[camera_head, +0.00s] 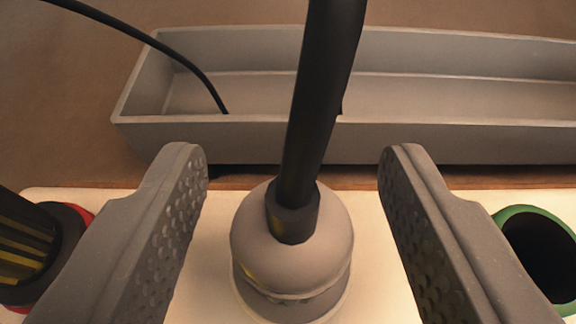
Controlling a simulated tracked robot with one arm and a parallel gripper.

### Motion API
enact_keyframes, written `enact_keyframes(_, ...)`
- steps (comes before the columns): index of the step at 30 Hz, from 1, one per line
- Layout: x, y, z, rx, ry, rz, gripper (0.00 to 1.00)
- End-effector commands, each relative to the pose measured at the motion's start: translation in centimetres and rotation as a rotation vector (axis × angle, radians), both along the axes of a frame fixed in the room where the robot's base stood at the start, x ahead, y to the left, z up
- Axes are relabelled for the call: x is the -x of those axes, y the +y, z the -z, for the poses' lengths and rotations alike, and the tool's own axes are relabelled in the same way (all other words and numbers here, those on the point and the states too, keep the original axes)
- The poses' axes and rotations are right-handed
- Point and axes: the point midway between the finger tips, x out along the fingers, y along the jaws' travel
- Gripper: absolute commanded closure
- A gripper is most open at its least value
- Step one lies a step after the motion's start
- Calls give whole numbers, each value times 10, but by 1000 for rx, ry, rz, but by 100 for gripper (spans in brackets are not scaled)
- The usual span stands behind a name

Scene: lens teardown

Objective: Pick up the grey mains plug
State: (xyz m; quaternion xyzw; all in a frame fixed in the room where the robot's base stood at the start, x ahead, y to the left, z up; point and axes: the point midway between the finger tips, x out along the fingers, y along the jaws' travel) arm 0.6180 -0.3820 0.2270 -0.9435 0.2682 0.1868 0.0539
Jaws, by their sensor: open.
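The grey mains plug (290,245) is a rounded grey body with a thick black cable rising from its top. It stands upright on a pale board (370,225), in the middle of the view. My gripper (290,165) is open, with one textured grey finger on each side of the plug. Gaps show between the plug and both fingers, so they look apart from it. The plug's underside is hidden.
A long grey tray (240,137) lies behind the board, with a thin black cable (205,75) running into it. A black and yellow item with a red ring (82,213) stands at left. A green-rimmed black opening (522,212) is at right.

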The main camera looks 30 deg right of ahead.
Motion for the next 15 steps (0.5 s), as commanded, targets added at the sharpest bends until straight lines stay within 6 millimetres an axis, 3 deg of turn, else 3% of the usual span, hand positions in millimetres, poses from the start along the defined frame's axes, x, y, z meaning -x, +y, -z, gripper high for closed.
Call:
enact_keyframes(6, -1, 1, 0, 1, 3, -2, 50)
enact_keyframes(12, -1, 1, 0, 1, 3, -3, 100)
enact_keyframes(15, -1, 1, 0, 1, 3, -3, 100)
